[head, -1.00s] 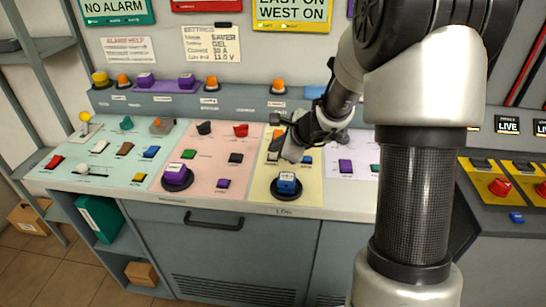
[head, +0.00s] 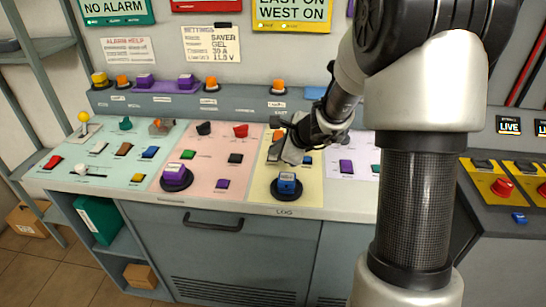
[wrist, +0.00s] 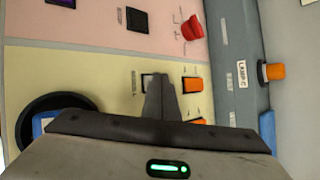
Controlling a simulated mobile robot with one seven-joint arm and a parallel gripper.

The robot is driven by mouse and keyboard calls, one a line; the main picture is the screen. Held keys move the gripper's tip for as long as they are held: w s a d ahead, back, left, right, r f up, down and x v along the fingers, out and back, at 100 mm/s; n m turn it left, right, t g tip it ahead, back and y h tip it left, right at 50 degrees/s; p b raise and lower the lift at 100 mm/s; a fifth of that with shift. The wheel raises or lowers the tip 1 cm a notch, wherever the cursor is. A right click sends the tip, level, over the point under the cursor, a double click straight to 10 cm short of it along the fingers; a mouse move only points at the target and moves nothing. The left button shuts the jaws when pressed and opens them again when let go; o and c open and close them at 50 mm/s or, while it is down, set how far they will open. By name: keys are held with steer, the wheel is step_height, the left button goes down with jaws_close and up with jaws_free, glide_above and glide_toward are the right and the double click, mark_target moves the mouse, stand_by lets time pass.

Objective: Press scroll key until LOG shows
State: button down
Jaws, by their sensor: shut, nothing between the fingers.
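My gripper (head: 288,152) is shut and empty, pointing down over the yellow panel (head: 312,192) of the console. In the wrist view its fingertips (wrist: 158,82) cover part of a small dark key with a pale edge (wrist: 147,84); I cannot tell whether they touch it. Two orange keys (wrist: 192,84) lie just right of the fingertips there. A blue knob on a black round base (head: 287,184) stands at the panel's front. Two small screens at the right read LIVE (head: 508,126). I cannot read which key is marked scroll.
A pink panel (head: 205,178) with red, black and purple controls lies to the left, and a pale panel with a purple key (head: 346,166) to the right. A raised ledge (head: 240,100) with orange buttons runs behind. The console's front edge carries a LOG label (head: 284,212).

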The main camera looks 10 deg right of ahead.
steer(key=shift+f+b, duration=0.3)
steer(key=shift+r, duration=0.1)
stand_by(0.4)
steer(key=shift+r+p, duration=0.7)
steer(key=shift+r, duration=0.1)
steer(key=shift+r+p, duration=2.05)
steer(key=shift+r, duration=0.5)
